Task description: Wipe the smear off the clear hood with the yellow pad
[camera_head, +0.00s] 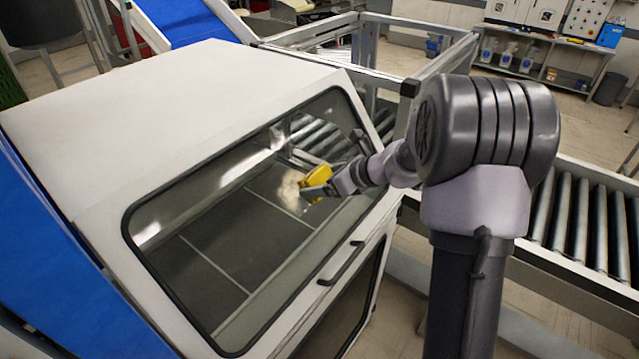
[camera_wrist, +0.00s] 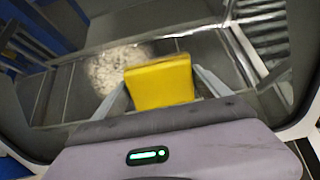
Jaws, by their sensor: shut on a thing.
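My gripper (camera_head: 322,190) is shut on the yellow pad (camera_head: 318,176), close over the clear hood (camera_head: 222,268). In the wrist view the pad (camera_wrist: 160,82) sits between the two fingers of my gripper (camera_wrist: 160,84). A pale, whitish smear (camera_head: 290,188) is on the hood's window, just left of the pad. In the wrist view the smear (camera_wrist: 117,66) shows up and left of the pad, and the pad may cover part of it. I cannot tell whether the pad touches the window.
The hood has a white frame (camera_head: 130,120) and a black handle (camera_head: 342,264) below the window. A roller conveyor (camera_head: 585,215) runs on the right, behind my arm. A blue conveyor belt (camera_head: 185,20) is at the back left. Shelves (camera_head: 540,62) stand far off.

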